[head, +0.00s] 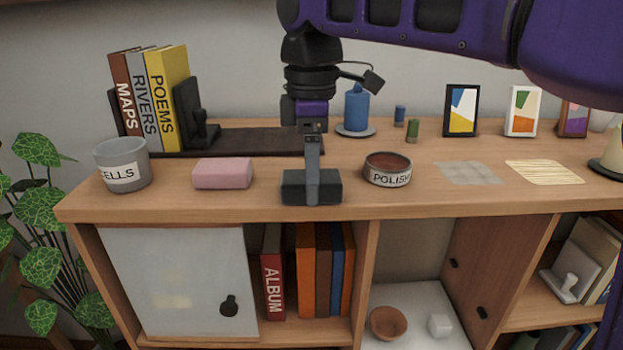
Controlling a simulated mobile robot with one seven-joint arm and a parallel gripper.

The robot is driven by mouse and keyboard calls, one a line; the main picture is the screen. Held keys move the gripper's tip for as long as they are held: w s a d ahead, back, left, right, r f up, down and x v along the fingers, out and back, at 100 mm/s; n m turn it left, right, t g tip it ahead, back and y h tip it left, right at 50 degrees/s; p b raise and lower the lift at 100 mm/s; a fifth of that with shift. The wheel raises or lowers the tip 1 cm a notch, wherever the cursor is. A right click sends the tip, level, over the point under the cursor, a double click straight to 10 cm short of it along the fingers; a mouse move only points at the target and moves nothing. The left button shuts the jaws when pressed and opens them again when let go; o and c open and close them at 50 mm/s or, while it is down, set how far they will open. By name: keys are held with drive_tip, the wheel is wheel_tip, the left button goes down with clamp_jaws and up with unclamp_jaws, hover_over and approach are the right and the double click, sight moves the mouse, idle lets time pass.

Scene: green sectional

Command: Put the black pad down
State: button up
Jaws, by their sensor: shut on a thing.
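The black pad (298,190), a small dark block, is at the front edge of the wooden cabinet top (445,203). My gripper (312,170) points down from above and is shut on the pad. One finger shows in front of the pad; the other is hidden. The pad looks level, and I cannot tell whether its underside touches the wood or hangs just above it.
A pink block (222,173) and a grey cup (123,165) are left of the pad. A polish tin (388,170) is close on its right. Behind are a dark mat (245,141), books (165,100) and a blue candle (357,110). Flat patches (467,172) lie farther right.

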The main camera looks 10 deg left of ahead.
drive_tip(key=shift+f, duration=0.15)
drive_tip(key=o, duration=1.3)
drive_tip(key=shift+o, duration=0.2)
drive_tip(key=shift+f, duration=0.15)
drive_tip(key=shift+f+b, duration=0.15)
drive_tip(key=shift+b, duration=0.35)
wheel_tip(320, 180, up, 18)
drive_tip(key=p, duration=0.7)
drive_tip(key=shift+w+a, duration=0.2)
drive_tip(key=shift+a, duration=0.1)
drive_tip(key=shift+f, duration=0.25)
